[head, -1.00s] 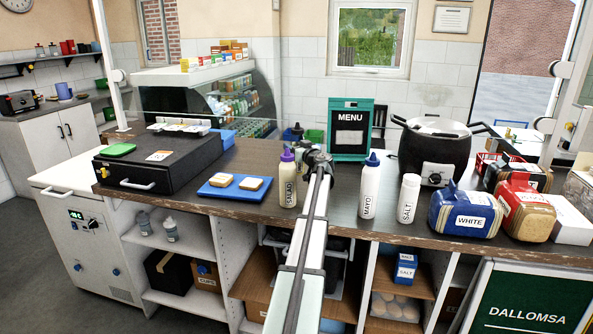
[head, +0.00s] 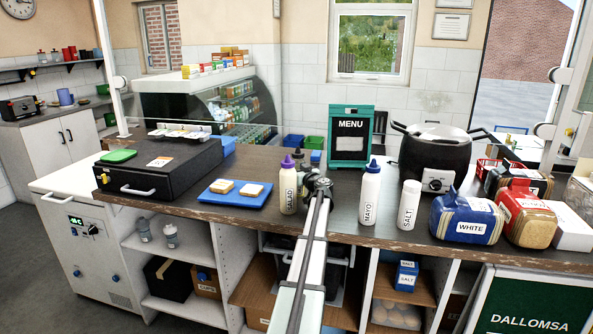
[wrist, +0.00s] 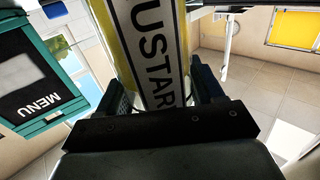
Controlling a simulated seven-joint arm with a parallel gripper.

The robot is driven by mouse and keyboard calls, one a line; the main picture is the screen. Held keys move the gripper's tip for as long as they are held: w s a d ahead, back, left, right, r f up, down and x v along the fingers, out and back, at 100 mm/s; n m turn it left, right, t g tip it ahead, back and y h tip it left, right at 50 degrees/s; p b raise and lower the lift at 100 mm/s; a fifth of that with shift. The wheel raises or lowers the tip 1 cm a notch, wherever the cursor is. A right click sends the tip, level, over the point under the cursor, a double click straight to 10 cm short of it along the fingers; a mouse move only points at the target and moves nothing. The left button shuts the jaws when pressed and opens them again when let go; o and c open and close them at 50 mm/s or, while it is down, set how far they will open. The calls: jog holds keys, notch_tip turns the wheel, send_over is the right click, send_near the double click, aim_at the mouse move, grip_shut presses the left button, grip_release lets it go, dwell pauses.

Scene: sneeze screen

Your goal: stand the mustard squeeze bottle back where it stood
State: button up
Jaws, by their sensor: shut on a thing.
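The mustard squeeze bottle (wrist: 152,40) is yellow with a white label reading MUSTAR in the wrist view. My gripper (wrist: 160,92) is shut on it, one finger on each side. In the head view my gripper (head: 318,184) is over the counter between the salad bottle (head: 288,192) and the mayo bottle (head: 370,193). The mustard bottle is hidden behind my arm there. I cannot tell whether its base touches the counter.
The salt shaker (head: 409,205) stands right of the mayo bottle. The menu board (head: 350,136) stands behind, with the black pot (head: 435,160) to its right. A blue tray (head: 236,199) with bread lies left. Several bags stand at the right.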

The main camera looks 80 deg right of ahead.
jog(key=o, duration=1.3)
jog(key=shift+o, duration=0.2)
jog(key=shift+f, duration=0.1)
jog(key=v, duration=1.3)
jog(key=shift+s+a, duration=0.3)
